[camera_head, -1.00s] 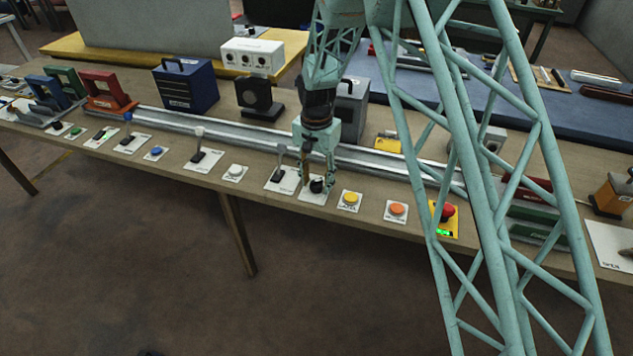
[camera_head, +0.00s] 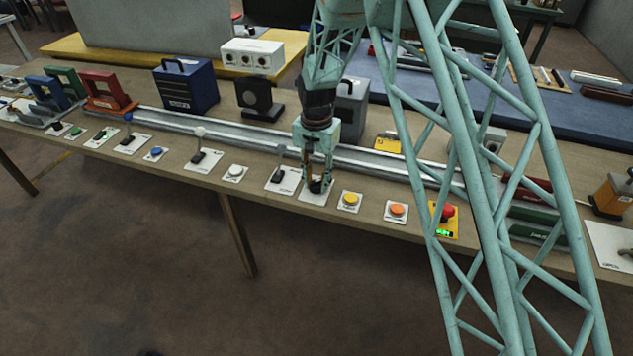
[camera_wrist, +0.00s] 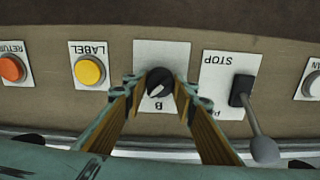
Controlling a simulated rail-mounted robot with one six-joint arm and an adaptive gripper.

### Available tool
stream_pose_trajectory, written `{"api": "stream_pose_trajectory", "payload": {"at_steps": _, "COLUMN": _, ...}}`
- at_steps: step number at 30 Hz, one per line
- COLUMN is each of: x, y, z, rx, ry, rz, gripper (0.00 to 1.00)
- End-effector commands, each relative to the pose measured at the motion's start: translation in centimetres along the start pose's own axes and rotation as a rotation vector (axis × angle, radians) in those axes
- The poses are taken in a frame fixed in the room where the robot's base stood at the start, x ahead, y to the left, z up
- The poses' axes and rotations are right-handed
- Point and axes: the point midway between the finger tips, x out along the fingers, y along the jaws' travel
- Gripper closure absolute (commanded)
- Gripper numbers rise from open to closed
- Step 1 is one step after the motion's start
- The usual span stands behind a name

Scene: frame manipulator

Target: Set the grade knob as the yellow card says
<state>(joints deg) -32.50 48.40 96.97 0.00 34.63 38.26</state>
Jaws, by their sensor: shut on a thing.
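The black grade knob (camera_head: 316,187) sits on a white plate on the bench front. In the wrist view the knob (camera_wrist: 160,82) has a pale mark on its lower side, near a letter B printed on the plate (camera_wrist: 162,53). My gripper (camera_head: 316,184) points down over the plate. In the wrist view my gripper's two fingertips (camera_wrist: 158,88) sit on opposite sides of the knob, shut on it.
A yellow button (camera_head: 350,199), an orange button (camera_head: 397,209) and a red stop button (camera_head: 447,212) lie right of the knob. A lever (camera_head: 281,160) stands close on its left. A metal rail (camera_head: 235,130) runs behind. The floor in front is clear.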

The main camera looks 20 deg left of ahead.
Motion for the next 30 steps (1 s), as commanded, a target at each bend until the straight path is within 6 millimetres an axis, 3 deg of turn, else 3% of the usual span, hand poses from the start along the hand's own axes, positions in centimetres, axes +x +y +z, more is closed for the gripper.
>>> {"api": "stream_pose_trajectory", "payload": {"at_steps": 30, "x": -0.03, "y": -0.01, "z": -0.03, "rx": -0.697, "ry": 0.001, "rz": 0.0, "gripper": 0.86}}
